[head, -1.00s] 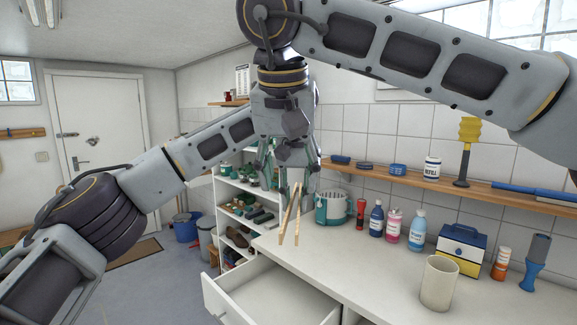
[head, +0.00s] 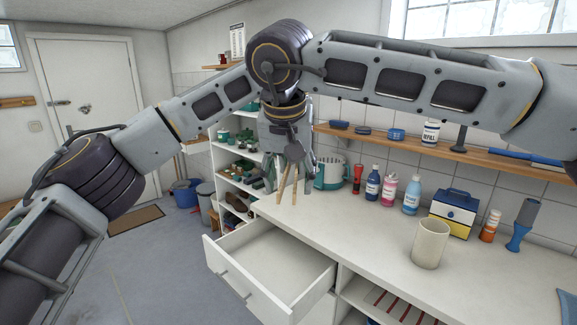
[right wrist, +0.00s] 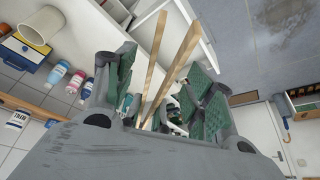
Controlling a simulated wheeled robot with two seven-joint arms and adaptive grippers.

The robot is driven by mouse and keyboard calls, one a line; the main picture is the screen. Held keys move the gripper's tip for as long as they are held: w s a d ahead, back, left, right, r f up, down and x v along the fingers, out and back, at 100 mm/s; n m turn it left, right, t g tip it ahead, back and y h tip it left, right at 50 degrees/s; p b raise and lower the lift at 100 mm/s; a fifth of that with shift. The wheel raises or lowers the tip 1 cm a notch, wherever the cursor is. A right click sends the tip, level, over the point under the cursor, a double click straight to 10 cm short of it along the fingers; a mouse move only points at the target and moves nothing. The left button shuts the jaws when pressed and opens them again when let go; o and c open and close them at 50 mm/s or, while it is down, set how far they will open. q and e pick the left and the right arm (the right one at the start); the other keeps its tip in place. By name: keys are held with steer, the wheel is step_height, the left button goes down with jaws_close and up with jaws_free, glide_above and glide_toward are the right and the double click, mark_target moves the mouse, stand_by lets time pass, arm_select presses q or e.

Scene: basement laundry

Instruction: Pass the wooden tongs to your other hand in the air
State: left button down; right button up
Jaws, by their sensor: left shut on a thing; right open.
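The wooden tongs (head: 283,187) hang in the air, tips down, above the far end of the counter. In the right wrist view, their two pale arms (right wrist: 178,62) extend away from between my right gripper's fingers. My right gripper (head: 287,170) points down over the upper part of the tongs. In the right wrist view, my right gripper (right wrist: 158,88) is open, with green-padded fingers spread on either side of the tongs. My left arm reaches in behind the right wrist. My left gripper is shut on the tongs' upper end, mostly hidden behind the right gripper.
An open, empty drawer (head: 265,262) juts out below the counter (head: 365,228). A wall shelf (head: 470,152) runs above.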

steer(key=shift+f, duration=0.2)
steer(key=shift+c, duration=0.3)
steer(key=c, duration=1)
arm_select(q)
steer(key=c, duration=1.1)
jaws_free()
steer(key=shift+c, duration=0.2)
arm_select(e)
steer(key=shift+c, duration=0.4)
arm_select(q)
steer(key=shift+r, duration=0.2)
step_height(320, 180, up, 12)
steer(key=shift+f, duration=0.2)
